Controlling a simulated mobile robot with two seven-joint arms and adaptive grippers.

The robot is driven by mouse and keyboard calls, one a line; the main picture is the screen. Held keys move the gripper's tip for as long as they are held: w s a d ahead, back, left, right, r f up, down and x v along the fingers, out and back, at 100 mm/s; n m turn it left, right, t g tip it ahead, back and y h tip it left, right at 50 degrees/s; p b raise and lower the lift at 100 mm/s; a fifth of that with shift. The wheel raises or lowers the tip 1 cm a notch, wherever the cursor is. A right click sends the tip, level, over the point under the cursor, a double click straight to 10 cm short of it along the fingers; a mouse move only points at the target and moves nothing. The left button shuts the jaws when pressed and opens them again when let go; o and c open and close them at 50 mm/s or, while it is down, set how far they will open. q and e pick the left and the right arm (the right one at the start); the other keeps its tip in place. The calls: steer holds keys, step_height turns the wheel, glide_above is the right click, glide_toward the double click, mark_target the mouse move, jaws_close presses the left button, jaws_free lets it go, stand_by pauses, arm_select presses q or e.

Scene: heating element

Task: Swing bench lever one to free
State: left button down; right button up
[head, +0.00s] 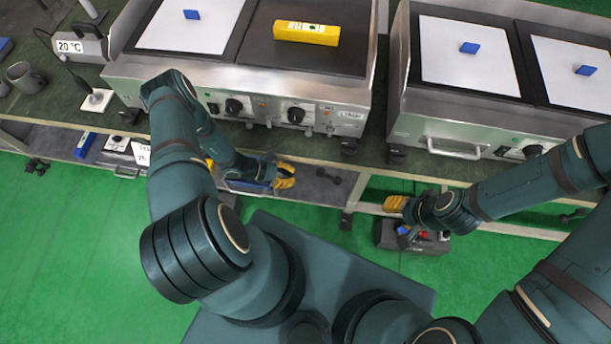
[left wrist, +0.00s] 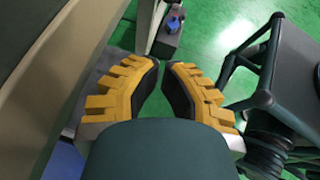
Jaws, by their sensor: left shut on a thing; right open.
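My left gripper (head: 286,176) is at the front edge of the bench, below the left cooker's knobs. In the left wrist view its yellow fingers (left wrist: 163,70) are nearly together, with a narrow gap between the dark pads. What they hold is hidden. I cannot make out bench lever one for certain. A small dark knobbed piece (head: 330,177) shows just right of the left gripper, apart from it. My right gripper (head: 394,203) is open in front of the bench, above a dark box (head: 384,236) with red and blue parts.
Two steel cookers stand on the dark bench: the left one (head: 225,78) carries a yellow block (head: 307,33), the right one (head: 455,124) blue pieces. A 20 °C display (head: 70,46) is at far left. Green floor is clear at left.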

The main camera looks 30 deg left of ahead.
mark_target(332, 178)
arm_select(q)
steer(key=d+r+x, duration=0.1)
steer(key=r+x, duration=0.1)
steer(key=x, duration=0.9)
steer(key=shift+w+d+b, duration=0.4)
steer(key=shift+w+b, duration=0.05)
steer(key=shift+r, duration=0.1)
